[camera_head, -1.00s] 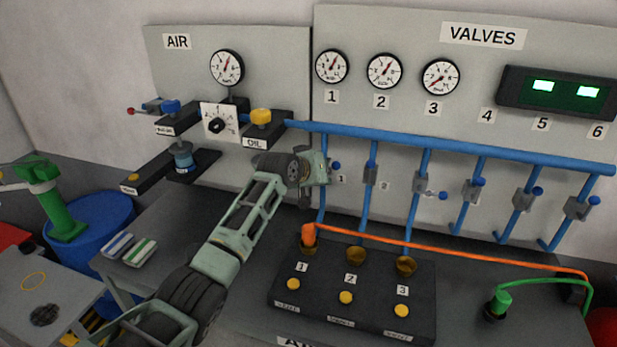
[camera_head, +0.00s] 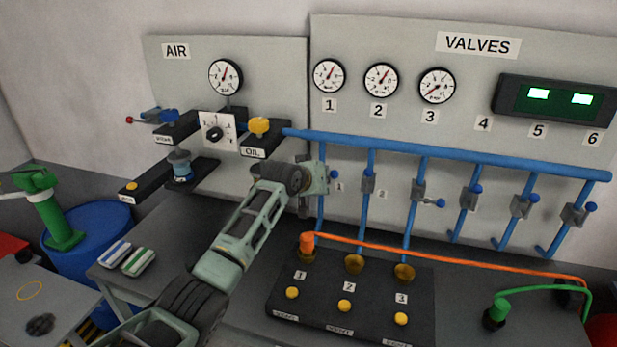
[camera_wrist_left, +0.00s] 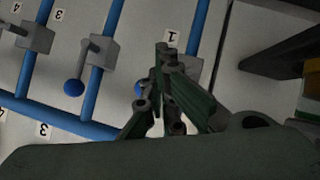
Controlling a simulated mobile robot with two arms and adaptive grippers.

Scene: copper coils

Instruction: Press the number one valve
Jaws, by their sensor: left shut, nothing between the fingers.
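The number one valve is on the leftmost blue pipe of the valve panel. Its blue knob (camera_head: 334,174) shows just right of my left gripper (camera_head: 320,178) in the head view, beside the small label 1 (camera_head: 339,187). My gripper hides the valve's body there. In the left wrist view my left gripper (camera_wrist_left: 162,75) is shut and empty, in front of valve one. The blue knob (camera_wrist_left: 140,87) peeks out beside the fingers, and the grey body (camera_wrist_left: 191,69) is partly behind them. I cannot tell whether the fingers touch it. My right gripper is not in view.
Valve two (camera_head: 368,182) and several others hang to the right under the blue header pipe (camera_head: 450,153). Below stands a dark box (camera_head: 350,316) with yellow buttons and an orange hose (camera_head: 450,255). Yellow-knobbed oil unit (camera_head: 258,127) is left of my gripper.

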